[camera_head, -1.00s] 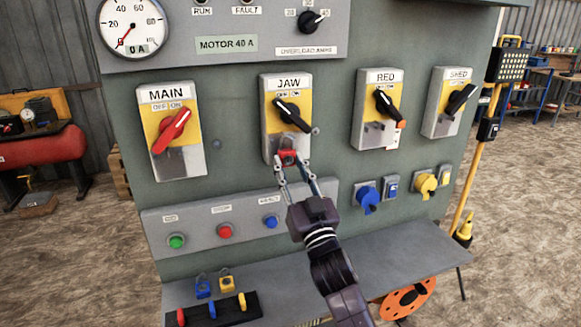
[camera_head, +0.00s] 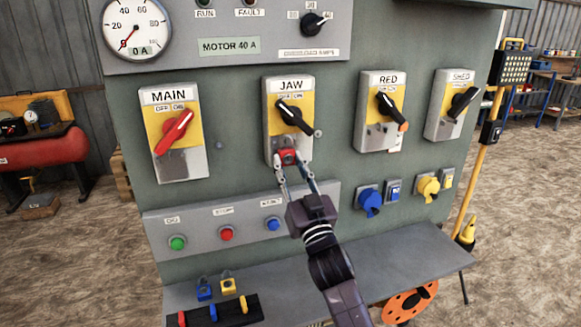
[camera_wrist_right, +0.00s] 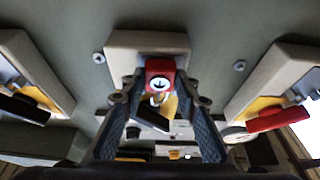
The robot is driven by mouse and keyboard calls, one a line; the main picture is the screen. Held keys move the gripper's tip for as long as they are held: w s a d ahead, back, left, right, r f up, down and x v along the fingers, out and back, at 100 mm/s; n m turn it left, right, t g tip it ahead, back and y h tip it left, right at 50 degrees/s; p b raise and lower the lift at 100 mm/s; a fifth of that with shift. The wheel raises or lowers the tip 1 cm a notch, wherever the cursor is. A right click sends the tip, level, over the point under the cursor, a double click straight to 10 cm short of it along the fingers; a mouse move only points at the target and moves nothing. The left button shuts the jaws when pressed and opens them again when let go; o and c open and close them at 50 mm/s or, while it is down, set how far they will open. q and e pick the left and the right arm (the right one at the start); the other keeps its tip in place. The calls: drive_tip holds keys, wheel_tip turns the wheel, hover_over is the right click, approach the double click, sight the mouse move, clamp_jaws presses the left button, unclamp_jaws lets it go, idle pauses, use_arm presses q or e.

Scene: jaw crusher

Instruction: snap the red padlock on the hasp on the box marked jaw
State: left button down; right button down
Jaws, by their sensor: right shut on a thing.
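The box marked JAW (camera_head: 290,82) is on the green-grey panel, with a yellow plate and a black handle (camera_head: 296,117) slanting down to the right. The red padlock (camera_head: 288,156) is at the lower part of that box. My right gripper (camera_head: 290,164) is shut on the padlock from below. In the right wrist view the padlock (camera_wrist_right: 160,75) sits between the fingertips, in front of the box (camera_wrist_right: 120,42). The hasp is hidden behind the padlock and fingers, so I cannot tell whether the shackle is through it. My left gripper is out of view.
Boxes marked MAIN (camera_head: 167,97), RED (camera_head: 382,80) and SHED (camera_head: 458,78) flank the JAW box. Below are push buttons (camera_head: 227,233) and blue and yellow sockets (camera_head: 369,201). A grey shelf (camera_head: 360,268) holds blue and yellow padlocks (camera_head: 204,290) and a black rack (camera_head: 240,311).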

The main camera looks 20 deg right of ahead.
drive_tip(key=shift+w, duration=0.2)
drive_tip(key=c, duration=1.4)
unclamp_jaws()
drive_tip(key=shift+s, duration=0.1)
drive_tip(key=shift+s+p, duration=0.65)
drive_tip(key=shift+s, duration=0.8)
drive_tip(key=s+p, duration=0.1)
drive_tip(key=s, duration=0.5)
drive_tip(key=shift+d+p, duration=0.15)
drive_tip(key=shift+p, duration=0.15)
drive_tip(key=shift+f, duration=0.1)
